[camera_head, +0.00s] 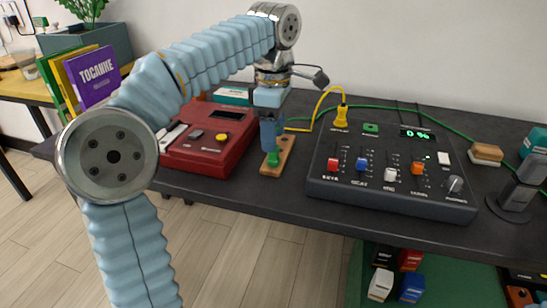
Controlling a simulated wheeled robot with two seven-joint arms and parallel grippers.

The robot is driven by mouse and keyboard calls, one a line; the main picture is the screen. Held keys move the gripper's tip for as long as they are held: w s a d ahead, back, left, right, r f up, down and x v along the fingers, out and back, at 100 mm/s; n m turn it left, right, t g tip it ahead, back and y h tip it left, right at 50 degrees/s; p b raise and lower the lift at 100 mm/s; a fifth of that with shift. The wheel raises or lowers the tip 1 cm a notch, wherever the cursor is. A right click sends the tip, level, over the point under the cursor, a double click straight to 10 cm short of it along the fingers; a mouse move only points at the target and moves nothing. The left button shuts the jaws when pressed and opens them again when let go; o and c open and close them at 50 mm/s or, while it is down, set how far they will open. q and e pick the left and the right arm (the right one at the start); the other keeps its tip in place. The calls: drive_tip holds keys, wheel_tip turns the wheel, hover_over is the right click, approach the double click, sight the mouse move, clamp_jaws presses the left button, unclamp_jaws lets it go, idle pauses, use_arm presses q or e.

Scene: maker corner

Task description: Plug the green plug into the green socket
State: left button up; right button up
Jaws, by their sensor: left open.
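The green plug (274,158) stands on a small wooden board (287,151) at the table's front, left of the dark control panel. My left gripper (270,146) points down right over the plug, its blue fingers open. The fingers hide the plug's upper part, and I cannot tell if they touch it. The green socket (371,128) is a small green block at the back of the control panel (330,186), and nothing is in it. A green cable (385,108) runs along the back of the table. My right gripper is out of view.
A yellow plug (341,117) with a yellow cable stands in the panel beside the green socket. A red device (206,158) lies left of the board. A wooden block (487,153) and a dark grey stand (520,188) are at the right. Bare table lies along the front edge.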

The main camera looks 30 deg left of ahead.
sight(273, 155)
use_arm(q)
drive_tip(key=shift+f, duration=0.1)
wheel_tip(273, 155, down, 5)
drive_tip(key=shift+b, duration=0.65)
drive_tip(key=c, duration=1)
drive_tip(key=shift+w+r, duration=0.1)
drive_tip(key=shift+r, duration=0.1)
